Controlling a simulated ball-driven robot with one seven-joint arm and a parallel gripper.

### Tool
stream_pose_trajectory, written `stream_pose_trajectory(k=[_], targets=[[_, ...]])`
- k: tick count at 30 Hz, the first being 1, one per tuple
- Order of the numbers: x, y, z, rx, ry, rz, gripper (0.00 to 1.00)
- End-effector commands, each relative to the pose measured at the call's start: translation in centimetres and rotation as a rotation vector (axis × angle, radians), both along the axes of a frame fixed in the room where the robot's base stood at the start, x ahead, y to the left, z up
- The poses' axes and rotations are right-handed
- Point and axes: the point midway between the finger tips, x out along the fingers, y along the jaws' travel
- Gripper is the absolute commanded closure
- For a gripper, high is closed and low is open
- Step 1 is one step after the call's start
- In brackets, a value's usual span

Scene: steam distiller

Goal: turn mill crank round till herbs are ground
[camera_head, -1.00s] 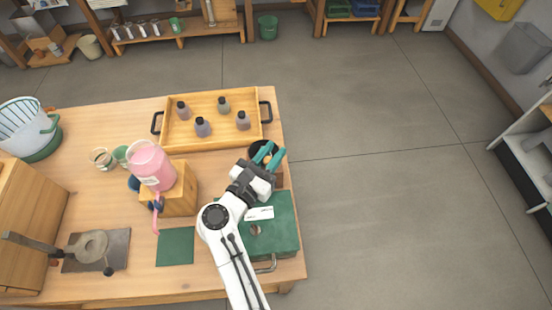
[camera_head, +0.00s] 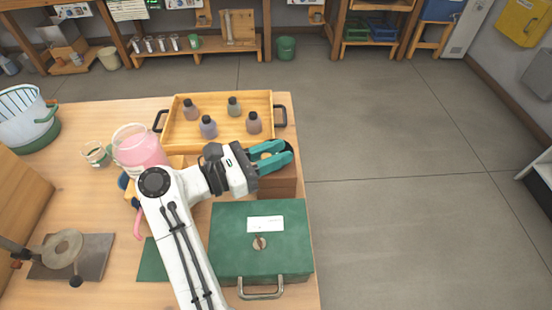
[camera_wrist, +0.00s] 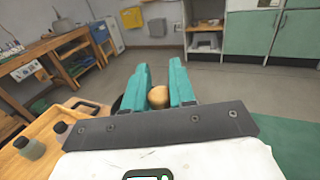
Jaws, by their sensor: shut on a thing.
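The mill stands at the right edge of the table, in front of the tray's right end. It has a brown wooden body (camera_head: 280,185) and a dark round top (camera_head: 287,157). My gripper (camera_head: 282,152) reaches over the top from the left, its teal fingers closed about the crank's round wooden knob. The knob (camera_wrist: 158,97) shows between the fingertips (camera_wrist: 160,88) in the wrist view. The crank arm is mostly hidden by the fingers. No herbs can be seen, so how finely they are ground cannot be told.
A wooden tray (camera_head: 168,137) with several dark-capped bottles lies behind the mill. A green case (camera_head: 236,240) lies in front of it. Open floor lies right of the table.

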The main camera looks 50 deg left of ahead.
Motion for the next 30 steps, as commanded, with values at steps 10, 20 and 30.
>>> stream_pose_trajectory(k=[10, 20, 30], targets=[[0.17, 0.15, 0.60, 0.007, -0.006, -0.006, 1.00], [0.11, 0.10, 0.46, 0.006, -0.005, -0.007, 0.55], [0.02, 0.07, 0.51, 0.004, -0.002, -0.007, 0.52]])
